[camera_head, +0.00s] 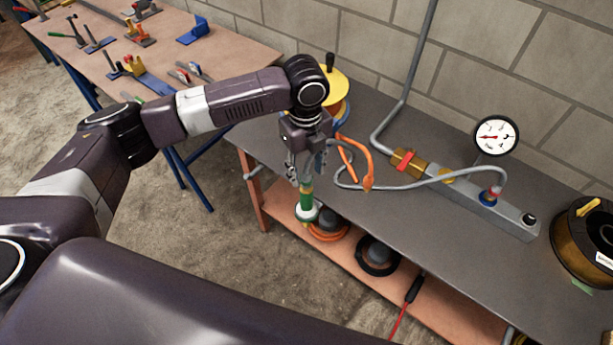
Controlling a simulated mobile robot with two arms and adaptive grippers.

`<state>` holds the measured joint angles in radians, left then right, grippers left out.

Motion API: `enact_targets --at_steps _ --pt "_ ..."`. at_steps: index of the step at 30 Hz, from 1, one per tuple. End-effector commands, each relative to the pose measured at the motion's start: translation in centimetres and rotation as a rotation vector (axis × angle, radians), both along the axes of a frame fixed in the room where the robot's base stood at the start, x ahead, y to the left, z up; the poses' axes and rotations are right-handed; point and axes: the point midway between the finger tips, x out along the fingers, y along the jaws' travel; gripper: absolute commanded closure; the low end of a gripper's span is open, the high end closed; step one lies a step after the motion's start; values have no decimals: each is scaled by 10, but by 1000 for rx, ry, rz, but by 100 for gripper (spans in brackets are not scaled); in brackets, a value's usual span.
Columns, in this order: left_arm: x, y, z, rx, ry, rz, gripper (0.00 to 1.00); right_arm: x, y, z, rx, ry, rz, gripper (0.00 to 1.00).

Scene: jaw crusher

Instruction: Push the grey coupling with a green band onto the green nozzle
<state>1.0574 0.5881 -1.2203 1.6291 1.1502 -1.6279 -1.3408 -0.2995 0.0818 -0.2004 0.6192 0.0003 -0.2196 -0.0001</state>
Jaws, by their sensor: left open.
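My left gripper (303,178) points down at the front edge of the grey bench, with its fingers open. A green cylindrical part (306,197) with a white, flange-like ring (307,212) shows directly below the fingertips; it looks like the green nozzle, but I cannot tell for sure. Whether the fingers touch it is too small to tell. A grey hose (345,184) loops from the gauge block towards the gripper. I cannot make out the grey coupling with a green band; the gripper may hide it. My right gripper is not in view.
The bench (440,235) carries a gauge (495,136) on a grey block (500,213), a brass fitting (408,163), an orange part (366,170) and a spool (588,240). A yellow round part (331,88) stands behind the gripper. A tool table (150,55) is at the upper left.

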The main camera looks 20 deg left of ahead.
Motion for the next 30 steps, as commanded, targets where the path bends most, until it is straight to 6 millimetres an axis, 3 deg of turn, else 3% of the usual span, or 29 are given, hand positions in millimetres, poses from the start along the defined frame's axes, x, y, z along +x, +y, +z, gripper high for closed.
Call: enact_targets --at_steps 6,12,30 --pt "1 0 48 0 -4 0 59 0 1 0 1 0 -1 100" --pt "0 0 75 0 -1 0 59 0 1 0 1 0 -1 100" --pt "-1 1 83 1 1 -1 59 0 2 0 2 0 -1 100"
